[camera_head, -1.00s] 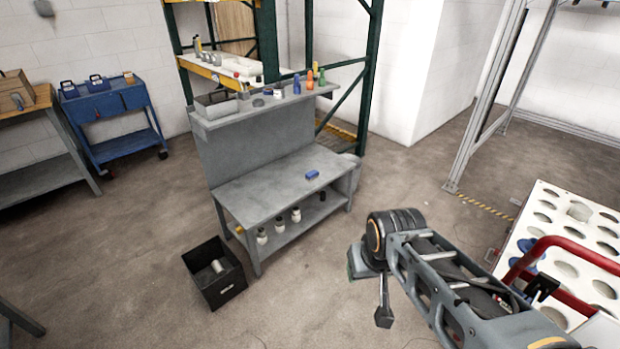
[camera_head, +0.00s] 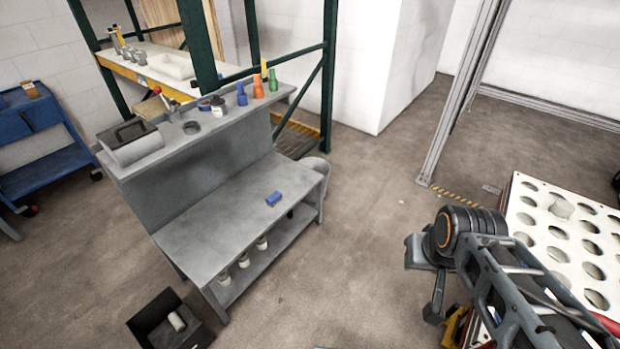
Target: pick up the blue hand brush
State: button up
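A small blue block-like thing (camera_head: 274,198), which looks like the blue hand brush, lies on the lower worktop of the grey workbench (camera_head: 205,235). Its bristles cannot be made out at this size. My arm reaches in from the lower right. My gripper (camera_head: 432,285) seems to be at the arm's end, well to the right of the bench and apart from the blue thing. Its fingers are partly hidden by the arm, so I cannot tell whether it is open or shut.
The bench's upper shelf holds a grey toolbox (camera_head: 133,143) and several bottles. A black bin (camera_head: 170,325) stands on the floor before the bench. A white rack with round holes (camera_head: 570,235) is at right. Floor between bench and arm is clear.

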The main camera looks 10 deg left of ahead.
aim_at(273, 199)
jog(key=i, duration=1.05)
jog(key=u, duration=0.8)
jog(key=i, duration=0.7)
jog(key=u, duration=1.1)
jog(key=i, duration=0.4)
jog(key=u, duration=0.4)
